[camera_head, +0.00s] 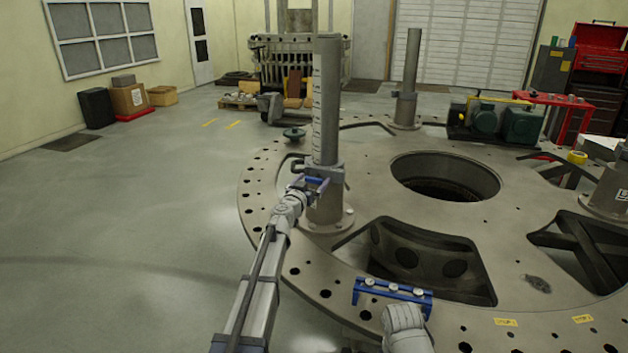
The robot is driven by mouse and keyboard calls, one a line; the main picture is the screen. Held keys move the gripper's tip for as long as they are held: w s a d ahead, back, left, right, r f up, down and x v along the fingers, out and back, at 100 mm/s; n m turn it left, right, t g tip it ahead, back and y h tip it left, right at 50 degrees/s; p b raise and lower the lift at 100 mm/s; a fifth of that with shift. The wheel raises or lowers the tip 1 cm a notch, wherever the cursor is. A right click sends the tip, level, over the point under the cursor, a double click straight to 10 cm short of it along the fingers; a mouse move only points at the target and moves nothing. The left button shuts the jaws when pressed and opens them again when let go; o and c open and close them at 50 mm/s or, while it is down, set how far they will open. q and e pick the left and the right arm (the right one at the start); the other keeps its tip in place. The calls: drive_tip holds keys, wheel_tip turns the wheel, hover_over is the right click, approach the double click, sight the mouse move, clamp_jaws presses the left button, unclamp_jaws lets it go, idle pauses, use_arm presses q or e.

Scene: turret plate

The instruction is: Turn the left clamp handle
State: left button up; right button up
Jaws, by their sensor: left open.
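The left post (327,100) is a tall grey column with a marked scale, standing on the round turret plate (370,165). A grey clamp collar (333,173) sits around its lower part. My left gripper (318,183), with blue parts, is open at the collar's front left. The clamp handle is small and partly covered by the gripper; I cannot tell whether they touch. My right arm's wrist (405,328) is at the bottom, close to a blue bar with white round fittings (392,291). The right gripper's jaw state is unclear.
A second post (408,80) stands farther back on the plate. The plate has a round central hole (445,178) and large cutouts. Green motors (500,123) and a red table (555,100) are at the back right.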

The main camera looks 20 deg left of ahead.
use_arm(q)
drive_tip(key=shift+w+d, duration=0.1)
drive_tip(key=shift+w, duration=0.6)
drive_tip(key=shift+c, duration=0.4)
drive_tip(key=c, duration=1.2)
drive_tip(key=shift+o, duration=0.2)
